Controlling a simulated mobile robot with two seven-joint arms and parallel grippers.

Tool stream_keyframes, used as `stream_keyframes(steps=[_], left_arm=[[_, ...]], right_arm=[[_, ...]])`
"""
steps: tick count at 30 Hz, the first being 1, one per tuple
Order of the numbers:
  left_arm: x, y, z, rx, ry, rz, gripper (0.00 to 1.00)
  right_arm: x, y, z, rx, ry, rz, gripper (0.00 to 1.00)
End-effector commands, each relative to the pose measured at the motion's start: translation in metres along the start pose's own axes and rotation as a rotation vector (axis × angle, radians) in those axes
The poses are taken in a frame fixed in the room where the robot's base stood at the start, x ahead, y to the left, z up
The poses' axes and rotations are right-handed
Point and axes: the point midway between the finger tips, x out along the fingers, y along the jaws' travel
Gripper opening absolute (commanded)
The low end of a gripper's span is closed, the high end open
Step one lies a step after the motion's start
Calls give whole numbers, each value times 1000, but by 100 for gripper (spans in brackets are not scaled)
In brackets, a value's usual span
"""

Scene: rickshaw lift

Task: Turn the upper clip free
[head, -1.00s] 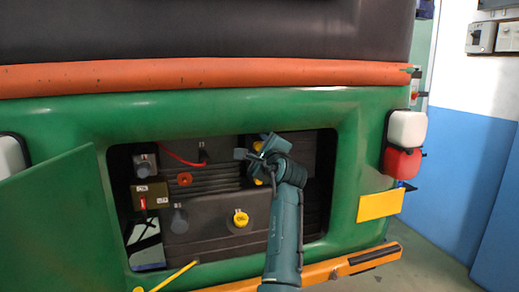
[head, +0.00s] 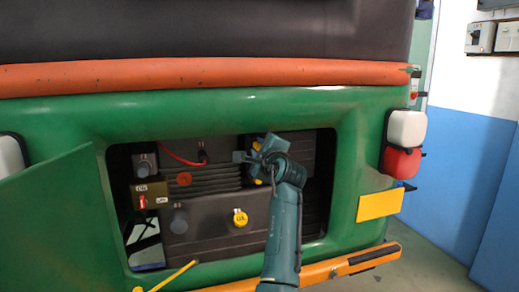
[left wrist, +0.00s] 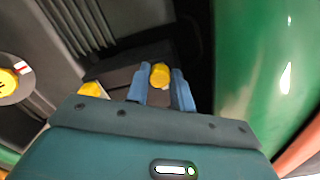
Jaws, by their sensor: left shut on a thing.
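The upper clip (left wrist: 160,74) is a small yellow piece between the two blue fingertips of my left gripper in the left wrist view. My left gripper (head: 256,154) is shut on it at the upper right of the engine bay in the head view; it also fills the lower left wrist view (left wrist: 161,88). The gripper and wrist hide most of the clip in the head view. A second yellow piece (left wrist: 90,90), perhaps the lower clip, shows left of the fingers. My right gripper is not in view.
The green body frames the open bay, with the opened green panel (head: 55,220) at the left. The orange bumper (head: 345,266) runs below.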

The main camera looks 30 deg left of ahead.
Motion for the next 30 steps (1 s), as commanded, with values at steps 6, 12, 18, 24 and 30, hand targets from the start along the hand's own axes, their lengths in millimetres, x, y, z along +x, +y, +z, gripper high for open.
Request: stream_keyframes(steps=[6,12,18,24,30], left_arm=[[0,1,0,-161,-1,-1,0],[0,2,-1,-351,0,-2,0],[0,2,-1,-543,-1,-1,0],[0,2,-1,-732,-1,-1,0],[0,2,-1,-923,0,-2,0]], right_arm=[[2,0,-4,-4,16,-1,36],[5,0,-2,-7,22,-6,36],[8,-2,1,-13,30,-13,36],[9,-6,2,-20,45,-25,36],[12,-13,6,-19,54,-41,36]])
